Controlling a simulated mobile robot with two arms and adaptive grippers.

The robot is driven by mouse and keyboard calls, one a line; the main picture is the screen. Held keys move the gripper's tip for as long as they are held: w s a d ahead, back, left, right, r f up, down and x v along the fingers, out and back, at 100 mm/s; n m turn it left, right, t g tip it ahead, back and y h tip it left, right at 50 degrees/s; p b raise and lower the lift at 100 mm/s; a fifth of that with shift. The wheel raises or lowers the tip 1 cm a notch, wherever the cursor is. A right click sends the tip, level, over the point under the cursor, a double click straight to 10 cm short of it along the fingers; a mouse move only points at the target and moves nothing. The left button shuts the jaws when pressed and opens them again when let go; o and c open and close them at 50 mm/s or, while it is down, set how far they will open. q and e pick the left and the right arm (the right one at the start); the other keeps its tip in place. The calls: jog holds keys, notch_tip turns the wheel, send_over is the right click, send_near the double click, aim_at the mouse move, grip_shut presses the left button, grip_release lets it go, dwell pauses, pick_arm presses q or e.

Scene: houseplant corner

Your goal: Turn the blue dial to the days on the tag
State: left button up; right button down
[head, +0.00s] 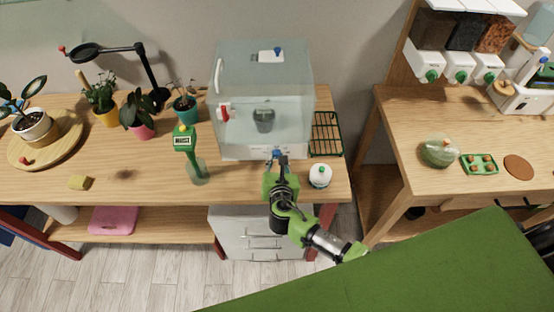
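My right gripper (277,165) is at the lower front of a clear glass cabinet (225,70), by the white strip along its base. Small blue parts (280,155) show at its fingertips. I cannot tell whether these are the blue dial or whether the fingers touch it, and I cannot tell how far apart the fingers are. A white tag-like plate (268,56) with a blue piece lies on the cabinet top. Its writing is too small to read. My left gripper is not in view.
A white round bottle (320,176) stands just right of my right gripper, with a green wire rack (326,135) behind it. A green meter (185,142) stands in a glass (198,172) to the left. Potted plants and a yellow sponge (79,183) are further left.

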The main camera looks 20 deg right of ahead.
jog(key=shift+f, duration=0.1)
jog(key=shift+d+f+m+y+b, duration=0.1)
jog(key=shift+m+y+b, duration=0.3)
jog(key=shift+m+b, duration=0.2)
jog(key=shift+d+f+m+y+b, duration=0.1)
jog(key=shift+m+y+b, duration=0.3)
jog(key=shift+m+b, duration=0.15)
jog(key=m+t+b, duration=0.1)
jog(key=b, duration=0.1)
jog(key=m+y+b, duration=0.1)
jog(key=m+b, duration=0.1)
jog(key=b, duration=0.1)
jog(key=shift+s+f+t+y, duration=0.1)
jog(key=shift+f+t+y, duration=0.05)
jog(key=shift+t+y, duration=0.2)
jog(key=shift+r+m+t+y+b, duration=0.3)
jog(key=shift+m+b, duration=0.45)
jog(key=shift+b, duration=0.4)
jog(key=shift+f, duration=0.1)
jog(key=c, duration=1.8)
grip_release()
